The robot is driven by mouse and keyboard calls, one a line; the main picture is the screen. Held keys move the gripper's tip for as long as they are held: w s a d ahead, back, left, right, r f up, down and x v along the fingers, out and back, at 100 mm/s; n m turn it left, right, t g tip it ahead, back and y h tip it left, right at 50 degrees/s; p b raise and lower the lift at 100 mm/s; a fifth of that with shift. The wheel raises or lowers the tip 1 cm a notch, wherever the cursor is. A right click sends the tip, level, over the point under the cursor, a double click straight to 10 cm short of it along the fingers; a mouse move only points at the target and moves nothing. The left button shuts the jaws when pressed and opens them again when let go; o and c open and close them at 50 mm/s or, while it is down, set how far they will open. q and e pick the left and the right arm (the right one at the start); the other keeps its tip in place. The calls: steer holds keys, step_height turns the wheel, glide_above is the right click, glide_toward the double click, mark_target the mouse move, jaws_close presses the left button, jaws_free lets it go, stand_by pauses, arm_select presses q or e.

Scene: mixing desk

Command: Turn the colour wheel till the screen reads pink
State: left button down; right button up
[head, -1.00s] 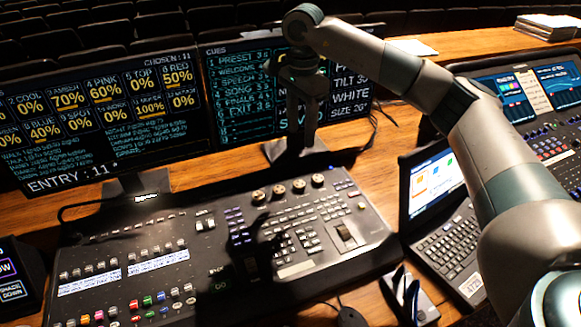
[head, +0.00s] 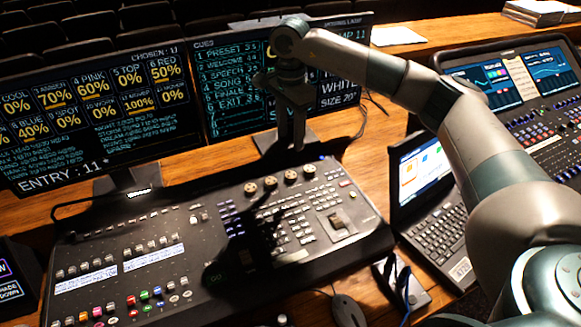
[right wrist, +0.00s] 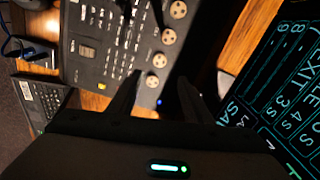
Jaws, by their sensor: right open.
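The right-hand screen (head: 232,84) shows the word WHITE at its right side, partly behind my right arm. Several round ribbed wheels stand in a row along the back edge of the console, the rightmost wheel (head: 309,171) among them; I cannot tell which sets colour. My right gripper (head: 291,143) is open and empty, pointing down in front of the screen, above and behind the wheels. In the right wrist view, the end wheel (right wrist: 152,81) shows between the open fingers, apart from them as far as I can tell. My left gripper is out of view.
The console (head: 345,255) carries many buttons and faders. A second screen (head: 90,110) stands at the left. A laptop (head: 425,175), a mouse (head: 348,311) and another desk with screens (head: 490,85) lie to the right. Bare wood shows between console and screens.

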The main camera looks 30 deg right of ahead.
mark_target(291, 174)
step_height(291, 174, down, 13)
steer(key=p, duration=0.4)
steer(key=shift+f, duration=0.1)
steer(key=c, duration=1.1)
